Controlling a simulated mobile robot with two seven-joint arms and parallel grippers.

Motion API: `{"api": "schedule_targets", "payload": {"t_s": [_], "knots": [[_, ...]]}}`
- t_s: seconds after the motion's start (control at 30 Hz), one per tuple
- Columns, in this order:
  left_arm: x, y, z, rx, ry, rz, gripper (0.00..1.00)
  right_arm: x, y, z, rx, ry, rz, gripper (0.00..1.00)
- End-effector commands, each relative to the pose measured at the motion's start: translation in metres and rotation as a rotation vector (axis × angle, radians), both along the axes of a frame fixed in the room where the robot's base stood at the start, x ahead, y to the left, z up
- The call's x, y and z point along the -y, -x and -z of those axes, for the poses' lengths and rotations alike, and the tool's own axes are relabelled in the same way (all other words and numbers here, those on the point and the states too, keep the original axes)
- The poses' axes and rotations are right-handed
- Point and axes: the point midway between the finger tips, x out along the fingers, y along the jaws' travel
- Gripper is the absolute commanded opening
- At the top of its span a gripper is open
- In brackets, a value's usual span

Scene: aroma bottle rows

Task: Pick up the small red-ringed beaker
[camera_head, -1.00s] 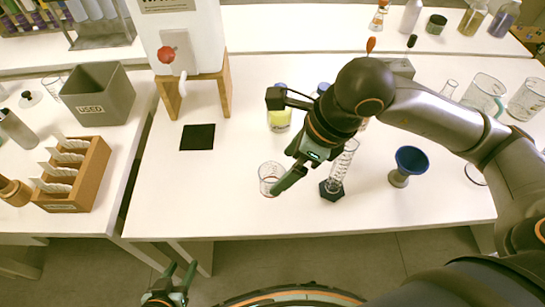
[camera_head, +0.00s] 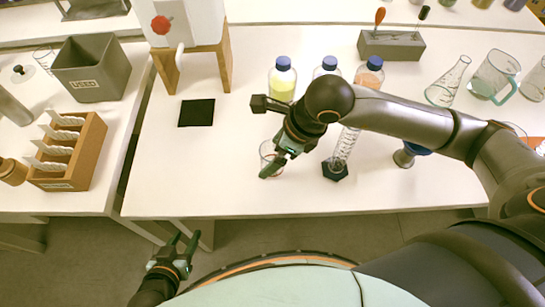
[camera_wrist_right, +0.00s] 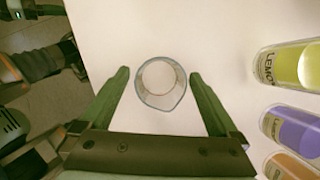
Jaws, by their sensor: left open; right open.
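A small clear glass beaker (camera_head: 267,149) stands on the white table in the head view, partly hidden behind my right gripper (camera_head: 279,165). In the right wrist view the beaker (camera_wrist_right: 160,84) is seen from above, upright, between the two open green fingers, with a gap on each side. A faint reddish mark shows on it in the head view; the ring is not clear. My right gripper is open and empty. My left gripper (camera_head: 184,241) is open and empty, low in front of the table edge.
Blue-capped bottles with yellow (camera_head: 283,82), purple (camera_head: 325,70) and orange (camera_head: 370,72) contents stand behind. A black pad (camera_head: 197,113) lies left; table around the beaker's left is clear.

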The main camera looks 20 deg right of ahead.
Motion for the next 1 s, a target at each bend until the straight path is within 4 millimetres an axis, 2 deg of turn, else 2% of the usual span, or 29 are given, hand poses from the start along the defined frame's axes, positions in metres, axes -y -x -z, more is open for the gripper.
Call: {"api": "schedule_targets", "payload": {"t_s": [0.13, 0.43, 1.0], "knots": [[0.001, -0.003, -0.001, 0.006, 0.001, 0.002, 0.50, -0.006, -0.004, 0.017, -0.001, -0.001, 0.001, 0.96], [0.001, -0.005, -0.002, 0.009, 0.001, 0.003, 0.50, -0.007, -0.005, 0.020, 0.001, -0.002, 0.000, 0.95], [0.001, -0.004, -0.001, 0.006, 0.001, 0.004, 0.50, -0.007, -0.005, 0.020, 0.001, 0.000, 0.000, 0.31]]}}
